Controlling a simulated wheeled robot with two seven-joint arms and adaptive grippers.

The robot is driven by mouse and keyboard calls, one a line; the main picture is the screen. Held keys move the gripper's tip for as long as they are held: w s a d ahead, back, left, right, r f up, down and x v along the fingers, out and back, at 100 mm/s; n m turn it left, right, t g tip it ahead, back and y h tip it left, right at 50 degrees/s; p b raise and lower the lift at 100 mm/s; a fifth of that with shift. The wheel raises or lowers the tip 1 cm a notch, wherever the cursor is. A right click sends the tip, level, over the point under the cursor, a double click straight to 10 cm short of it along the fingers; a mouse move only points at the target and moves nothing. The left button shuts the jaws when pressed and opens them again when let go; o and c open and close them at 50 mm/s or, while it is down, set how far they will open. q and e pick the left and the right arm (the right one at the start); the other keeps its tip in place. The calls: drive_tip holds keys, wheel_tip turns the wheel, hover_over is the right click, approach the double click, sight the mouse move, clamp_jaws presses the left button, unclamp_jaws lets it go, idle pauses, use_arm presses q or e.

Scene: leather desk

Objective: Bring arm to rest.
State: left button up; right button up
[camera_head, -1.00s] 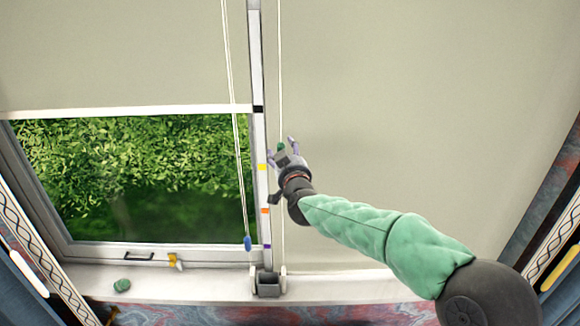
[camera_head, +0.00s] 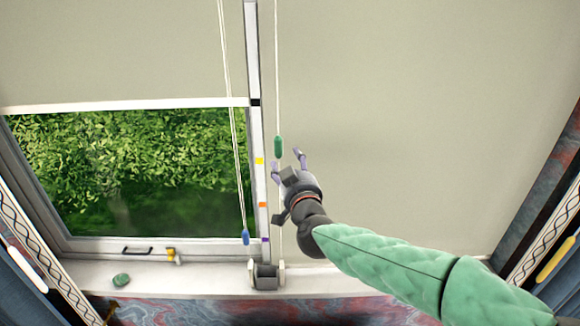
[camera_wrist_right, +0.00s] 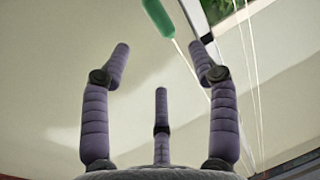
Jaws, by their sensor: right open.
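My right gripper (camera_head: 287,160) is in the head view, in front of the right blind near the window's middle post. Its purple fingers are spread and hold nothing; the right wrist view also shows the open fingers (camera_wrist_right: 160,60). A green cord pull (camera_head: 278,147) hangs on a white cord just above and left of the fingers, apart from them. It shows in the right wrist view (camera_wrist_right: 158,17) beyond the fingertips. My green-sleeved right arm reaches in from the lower right. My left gripper is not in view.
The left blind (camera_head: 120,55) is partly raised over the window (camera_head: 130,170). A blue cord pull (camera_head: 245,237) hangs beside the marked post (camera_head: 257,120). A grey box (camera_head: 265,277) sits at the sill. A green stone-like object (camera_head: 121,280) lies on the sill (camera_head: 190,277). Patterned curtains edge both sides.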

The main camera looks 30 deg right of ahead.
drive_tip(key=w+a+f+n+g+y, duration=0.1)
drive_tip(key=w+a+f+g+y, duration=0.15)
drive_tip(key=f, duration=0.75)
drive_tip(key=w+a+f+g+y, duration=0.1)
drive_tip(key=w+a+f, duration=0.15)
drive_tip(key=f, duration=0.75)
drive_tip(key=s+a+f+g+y, duration=0.1)
drive_tip(key=s+a+f+g, duration=0.15)
drive_tip(key=f, duration=0.75)
drive_tip(key=s+a+f+g+y, duration=0.2)
drive_tip(key=a+f, duration=0.2)
drive_tip(key=f, duration=0.5)
drive_tip(key=s+a+f+g+y, duration=0.2)
drive_tip(key=s+a+f+g, duration=0.35)
drive_tip(key=s+f, duration=0.6)
drive_tip(key=s+a+f+g+y, duration=0.2)
drive_tip(key=s+a+f+g, duration=0.3)
drive_tip(key=s+f, duration=0.7)
drive_tip(key=a+f+t+b, duration=0.2)
drive_tip(key=a+f+b, duration=0.1)
drive_tip(key=f+b, duration=1.8)
drive_tip(key=b, duration=0.3)
drive_tip(key=shift+w+f+n+b, duration=0.15)
drive_tip(key=shift+f+n+b, duration=0.15)
drive_tip(key=shift+f, duration=0.05)
